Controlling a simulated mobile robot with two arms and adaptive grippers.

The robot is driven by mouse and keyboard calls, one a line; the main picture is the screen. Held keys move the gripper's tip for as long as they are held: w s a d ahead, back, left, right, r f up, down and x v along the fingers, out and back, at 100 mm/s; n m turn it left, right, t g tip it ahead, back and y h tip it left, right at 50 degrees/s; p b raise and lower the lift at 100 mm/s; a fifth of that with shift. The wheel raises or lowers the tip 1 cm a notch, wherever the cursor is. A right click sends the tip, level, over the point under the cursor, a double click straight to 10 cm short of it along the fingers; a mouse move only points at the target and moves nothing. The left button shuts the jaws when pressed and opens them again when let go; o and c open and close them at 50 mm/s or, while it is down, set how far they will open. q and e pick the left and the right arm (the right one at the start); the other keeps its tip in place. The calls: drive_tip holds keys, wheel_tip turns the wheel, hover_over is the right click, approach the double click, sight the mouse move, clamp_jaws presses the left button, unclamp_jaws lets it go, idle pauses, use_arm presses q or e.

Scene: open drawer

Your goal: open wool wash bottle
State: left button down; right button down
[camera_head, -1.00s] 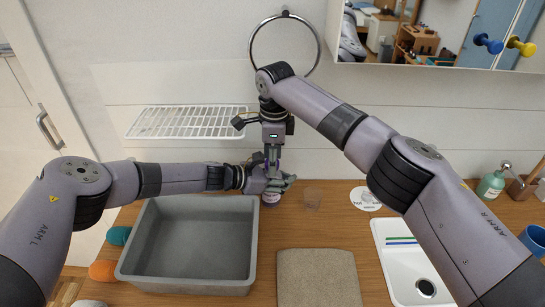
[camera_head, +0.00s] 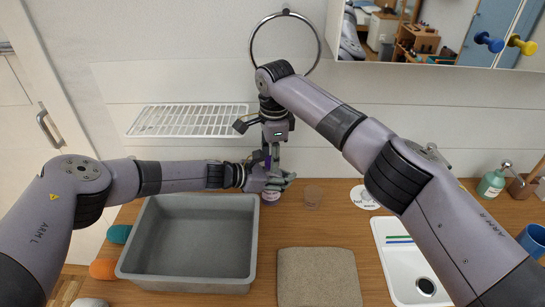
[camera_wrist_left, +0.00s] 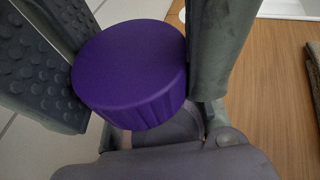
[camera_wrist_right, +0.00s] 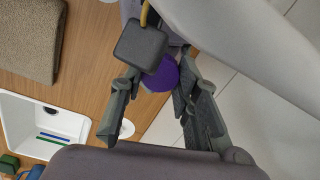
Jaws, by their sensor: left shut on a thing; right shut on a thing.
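The wool wash bottle (camera_head: 270,200) stands upright on the wooden counter, right of the grey basin. Its round purple cap (camera_wrist_left: 130,70) fills the middle of the left wrist view; part of the pale bottle neck shows under it. My left gripper (camera_head: 272,181) comes in from the left and is shut around the bottle, hiding most of it. My right gripper (camera_head: 271,160) points down from above and is shut on the cap. In the right wrist view the purple cap (camera_wrist_right: 162,76) lies between its fingers, partly covered by a dark square part.
The grey basin (camera_head: 137,268) is at the left. A brown cup (camera_head: 312,196) stands just right of the bottle. A beige mat (camera_head: 318,275), a white tray (camera_head: 380,228) and a green pump bottle (camera_head: 491,184) are further right. A white rack (camera_head: 187,121) hangs behind.

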drive_tip(key=n, duration=0.6)
drive_tip(key=shift+w, duration=0.1)
drive_tip(key=n, duration=0.4)
drive_tip(key=shift+w+r+n, duration=0.1)
drive_tip(key=shift+r+n, duration=0.05)
drive_tip(key=shift+n, duration=0.25)
drive_tip(key=c, duration=1.5)
unclamp_jaws()
drive_tip(key=shift+c, duration=0.2)
drive_tip(key=o, duration=0.3)
